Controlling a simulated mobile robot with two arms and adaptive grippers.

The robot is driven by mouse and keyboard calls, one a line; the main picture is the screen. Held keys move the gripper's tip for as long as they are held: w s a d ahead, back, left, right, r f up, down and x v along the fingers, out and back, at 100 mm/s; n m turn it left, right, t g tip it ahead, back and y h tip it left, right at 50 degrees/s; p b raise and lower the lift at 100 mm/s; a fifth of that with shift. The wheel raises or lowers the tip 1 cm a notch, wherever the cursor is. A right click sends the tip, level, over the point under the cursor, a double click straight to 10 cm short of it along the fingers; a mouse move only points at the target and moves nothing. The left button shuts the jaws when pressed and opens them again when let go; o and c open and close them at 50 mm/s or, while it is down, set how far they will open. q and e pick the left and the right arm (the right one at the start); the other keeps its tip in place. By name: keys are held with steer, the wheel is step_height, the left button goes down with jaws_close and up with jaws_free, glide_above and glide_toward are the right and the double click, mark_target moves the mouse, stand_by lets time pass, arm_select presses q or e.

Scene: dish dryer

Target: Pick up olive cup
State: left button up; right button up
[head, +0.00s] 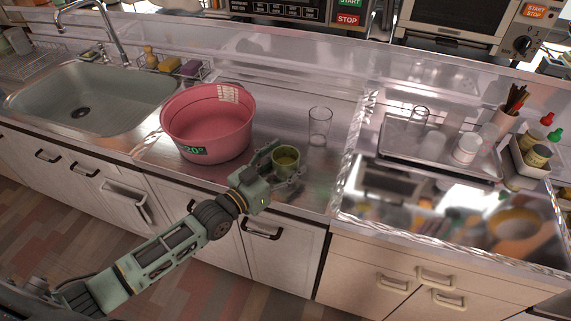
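The olive cup (286,162) stands upright on the metal counter, to the right of the pink basin and near the counter's front. My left gripper (285,161) reaches in from the lower left. Its two fingers are spread, one on the far left side of the cup and one on the near right side. The cup sits between them, and the fingers look wider apart than the cup. Any contact is too small to make out. My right gripper is not in view.
A pink basin (207,125) stands close to the left of the gripper. A clear glass (319,127) stands behind and to the right of the cup. A sink (95,88) is at the left. A metal tray (400,140) with cups lies on the right-hand counter.

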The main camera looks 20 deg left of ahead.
arm_select(q)
steer(key=c, duration=0.9)
steer(key=shift+c, duration=0.5)
steer(key=shift+r, duration=0.25)
